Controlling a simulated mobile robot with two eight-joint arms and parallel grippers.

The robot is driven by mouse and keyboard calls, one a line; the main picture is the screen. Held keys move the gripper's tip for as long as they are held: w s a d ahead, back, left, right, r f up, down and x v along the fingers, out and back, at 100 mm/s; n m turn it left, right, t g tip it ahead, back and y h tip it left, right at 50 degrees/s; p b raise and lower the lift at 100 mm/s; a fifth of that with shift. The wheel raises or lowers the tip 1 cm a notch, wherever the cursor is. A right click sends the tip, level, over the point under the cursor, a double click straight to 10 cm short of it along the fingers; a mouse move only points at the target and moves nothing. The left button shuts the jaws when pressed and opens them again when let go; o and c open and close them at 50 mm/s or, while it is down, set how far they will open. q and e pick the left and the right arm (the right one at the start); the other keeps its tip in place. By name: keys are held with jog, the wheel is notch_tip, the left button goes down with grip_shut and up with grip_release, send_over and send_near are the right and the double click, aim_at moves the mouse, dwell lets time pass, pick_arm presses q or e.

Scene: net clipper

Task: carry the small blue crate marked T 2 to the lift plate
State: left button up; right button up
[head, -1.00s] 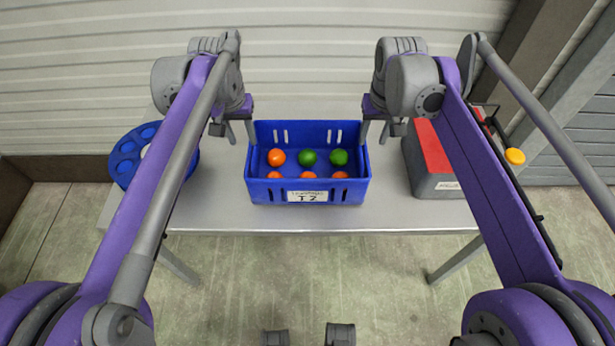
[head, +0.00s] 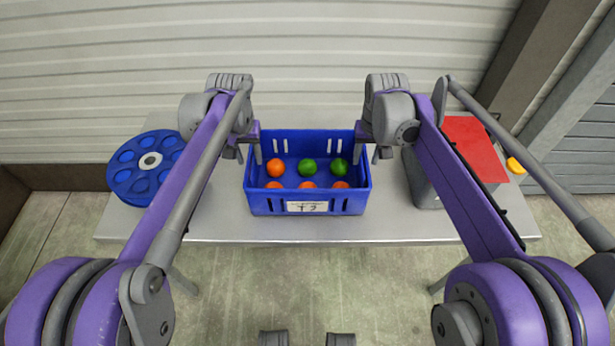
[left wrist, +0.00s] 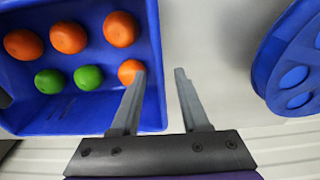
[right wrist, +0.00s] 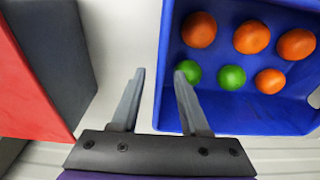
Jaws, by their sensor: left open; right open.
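The small blue crate marked T 2 (head: 262,203) stands upright on the grey table, with orange and green balls or fruit inside. Its label faces me. My left gripper (head: 256,153) is open at the crate's left side wall. In the left wrist view (left wrist: 157,73), one finger is over the inside and the other outside, with the wall between them. My right gripper (head: 362,154) is open at the right side wall. In the right wrist view (right wrist: 159,73), its fingers likewise lie on either side of that wall. I cannot identify the lift plate in any view.
The grey table (head: 400,228) is clear in front of the crate. A blue spoked reel (head: 128,181) lies at its left. A grey box with a red top (head: 474,148) stands at its right, near my right arm. A ribbed pale wall (head: 300,60) is behind.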

aim_at(252, 169)
pick_arm(q)
jog(key=shift+w+f, duration=0.2)
jog(key=shift+f, duration=1.7)
pick_arm(e)
jog(key=shift+w+f, duration=0.2)
jog(key=shift+f, duration=1.7)
pick_arm(q)
jog(key=shift+c, duration=0.2)
pick_arm(e)
jog(key=shift+c, duration=0.2)
pick_arm(q)
grip_shut()
pick_arm(e)
grip_shut()
